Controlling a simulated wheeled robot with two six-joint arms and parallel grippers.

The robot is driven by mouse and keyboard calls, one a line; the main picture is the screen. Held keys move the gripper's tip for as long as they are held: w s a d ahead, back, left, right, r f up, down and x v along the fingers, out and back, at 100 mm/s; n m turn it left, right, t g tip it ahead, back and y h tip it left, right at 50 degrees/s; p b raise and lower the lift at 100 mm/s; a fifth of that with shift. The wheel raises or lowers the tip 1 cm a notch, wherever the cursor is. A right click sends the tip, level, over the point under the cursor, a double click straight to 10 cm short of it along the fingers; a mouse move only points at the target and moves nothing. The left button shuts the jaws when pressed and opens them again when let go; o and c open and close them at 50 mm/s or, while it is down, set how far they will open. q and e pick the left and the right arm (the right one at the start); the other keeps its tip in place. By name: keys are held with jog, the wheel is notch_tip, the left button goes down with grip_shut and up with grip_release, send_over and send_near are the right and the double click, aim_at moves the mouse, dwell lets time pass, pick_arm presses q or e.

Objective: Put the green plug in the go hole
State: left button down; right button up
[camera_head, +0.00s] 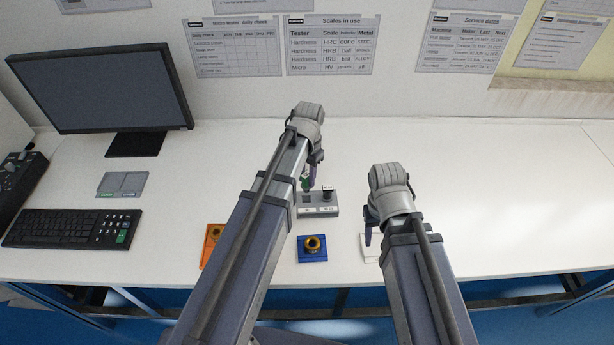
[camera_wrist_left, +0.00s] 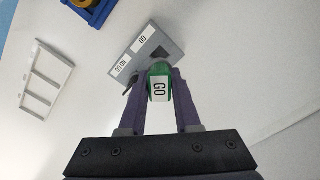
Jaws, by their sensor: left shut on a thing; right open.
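The green plug (camera_wrist_left: 159,70) carries a white GO label. My left gripper (camera_wrist_left: 159,92) is shut on it; in the head view the green plug (camera_head: 306,183) shows just above the back left of the grey gauge block (camera_head: 318,208). In the left wrist view the grey block (camera_wrist_left: 145,55) has GO and NO GO labels, and a dark hole (camera_wrist_left: 161,53) shows beside the GO label. The plug's lower end is hidden, and I cannot tell its height over the block. A dark-topped plug (camera_head: 327,189) stands at the block's right side. My right gripper (camera_head: 370,228) is open, to the right of the block.
A blue block with a gold ring (camera_head: 312,256) lies in front of the gauge block. An orange item (camera_head: 212,233) is partly hidden behind my left arm. A white frame (camera_wrist_left: 45,78) lies nearby. A keyboard (camera_head: 68,228) and monitor (camera_head: 100,88) stand left. The table's right side is clear.

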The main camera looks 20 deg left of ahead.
aim_at(307, 191)
pick_arm(q)
jog(key=shift+f+b, duration=1.6)
jog(key=shift+f, duration=0.2)
pick_arm(e)
jog(key=shift+f, duration=1.75)
pick_arm(q)
jog(key=shift+f, duration=0.1)
pick_arm(e)
jog(key=shift+f, duration=0.1)
pick_arm(q)
jog(key=shift+f+b, duration=1.4)
jog(key=shift+b, duration=0.1)
pick_arm(e)
jog(key=shift+f, duration=1.45)
pick_arm(q)
jog(key=c, duration=0.5)
grip_release()
jog(key=shift+c, duration=0.2)
pick_arm(e)
jog(key=shift+r, duration=0.1)
pick_arm(q)
jog(key=shift+r, duration=0.15)
pick_arm(e)
jog(key=shift+r, duration=0.1)
